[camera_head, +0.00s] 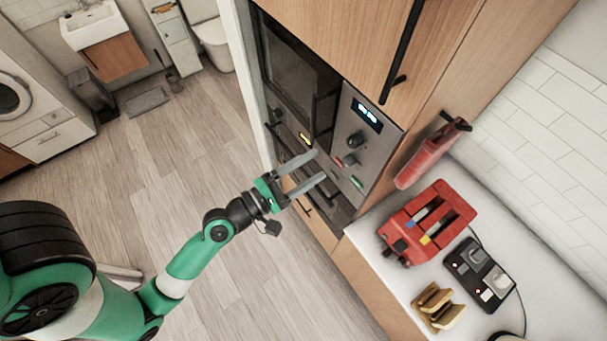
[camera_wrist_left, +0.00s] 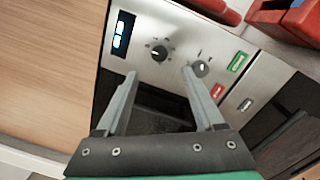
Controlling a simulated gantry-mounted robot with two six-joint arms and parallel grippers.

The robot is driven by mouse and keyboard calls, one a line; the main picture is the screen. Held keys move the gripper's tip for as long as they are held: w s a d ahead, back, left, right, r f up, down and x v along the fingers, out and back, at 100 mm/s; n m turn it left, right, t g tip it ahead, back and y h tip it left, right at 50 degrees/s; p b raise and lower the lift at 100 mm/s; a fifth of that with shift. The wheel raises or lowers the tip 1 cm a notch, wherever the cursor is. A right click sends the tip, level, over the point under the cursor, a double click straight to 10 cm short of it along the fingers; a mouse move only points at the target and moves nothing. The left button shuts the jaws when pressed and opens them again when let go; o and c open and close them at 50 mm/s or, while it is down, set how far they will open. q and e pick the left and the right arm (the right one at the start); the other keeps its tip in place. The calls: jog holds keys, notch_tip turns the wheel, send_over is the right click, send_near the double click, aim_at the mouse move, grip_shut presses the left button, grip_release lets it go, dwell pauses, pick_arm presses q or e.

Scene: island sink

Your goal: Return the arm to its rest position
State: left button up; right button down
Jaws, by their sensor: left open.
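My left gripper (camera_head: 306,174) is open and empty in the head view, held in front of the built-in oven's control panel (camera_head: 364,143). Its two grey fingers also show in the left wrist view (camera_wrist_left: 161,85), apart, with nothing between them but the panel and dark oven front behind. The panel has a lit display (camera_wrist_left: 121,34), a black knob (camera_wrist_left: 159,52) and a second knob (camera_wrist_left: 201,68). It also has a green button (camera_wrist_left: 238,61) and a red button (camera_wrist_left: 217,91). Whether the fingers touch the panel cannot be told. My right gripper is not in view.
Wooden cabinets (camera_head: 360,35) stand above. The wooden floor (camera_head: 170,170) at left is clear.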

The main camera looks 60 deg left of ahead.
pick_arm(q)
jog(key=shift+s+d, duration=0.1)
jog(key=shift+s, duration=1.1)
